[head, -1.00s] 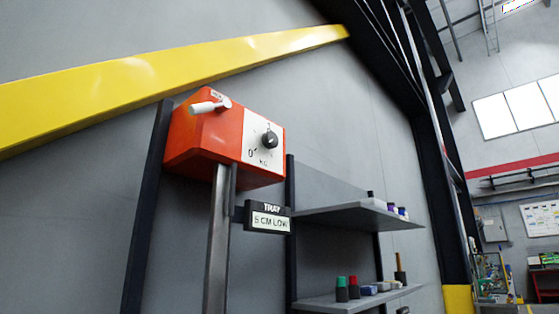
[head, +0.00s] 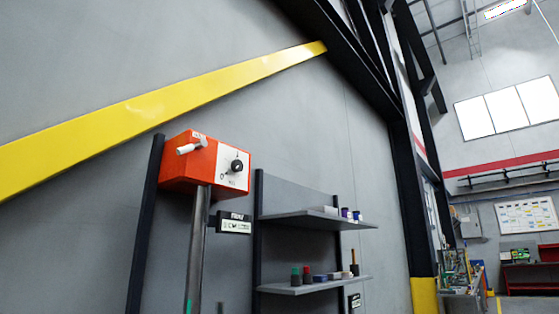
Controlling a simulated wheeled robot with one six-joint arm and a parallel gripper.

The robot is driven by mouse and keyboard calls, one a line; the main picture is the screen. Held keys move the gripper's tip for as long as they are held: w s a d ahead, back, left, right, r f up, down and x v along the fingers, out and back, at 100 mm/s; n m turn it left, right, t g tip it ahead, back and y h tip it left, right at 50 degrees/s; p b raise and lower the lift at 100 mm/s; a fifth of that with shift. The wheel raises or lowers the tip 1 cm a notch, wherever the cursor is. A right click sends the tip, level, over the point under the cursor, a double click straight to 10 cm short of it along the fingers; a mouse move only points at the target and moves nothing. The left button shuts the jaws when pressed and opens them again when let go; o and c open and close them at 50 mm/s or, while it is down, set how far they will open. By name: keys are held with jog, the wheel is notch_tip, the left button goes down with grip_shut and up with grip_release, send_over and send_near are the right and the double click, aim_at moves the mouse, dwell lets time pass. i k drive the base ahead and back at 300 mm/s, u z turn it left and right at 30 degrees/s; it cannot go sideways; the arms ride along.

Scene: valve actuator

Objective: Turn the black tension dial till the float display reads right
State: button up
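The black tension dial (head: 236,167) sits on the white face plate (head: 232,180) of an orange box (head: 190,167). The box is on top of a grey post (head: 197,250). A white lever handle (head: 188,148) sticks out from the box's upper front. The small black-framed display (head: 234,224) hangs below the box, right of the post; its lower text is too small to read surely now, though a second ago it read "TRAY 5 CM LOW". My gripper is not in view.
Shelves (head: 312,220) with small jars and bottles stand right of the post. Another small dark sign (head: 354,300) is at the lower shelf's right end. A yellow beam (head: 170,115) crosses the grey wall. A workbench area and whiteboard (head: 527,215) lie far right.

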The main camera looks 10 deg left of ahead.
aim_at(236, 165)
jog(key=u, duration=0.5)
jog(key=i, duration=0.45)
jog(key=u, duration=0.7)
jog(key=i, duration=0.7)
jog(key=u, duration=0.05)
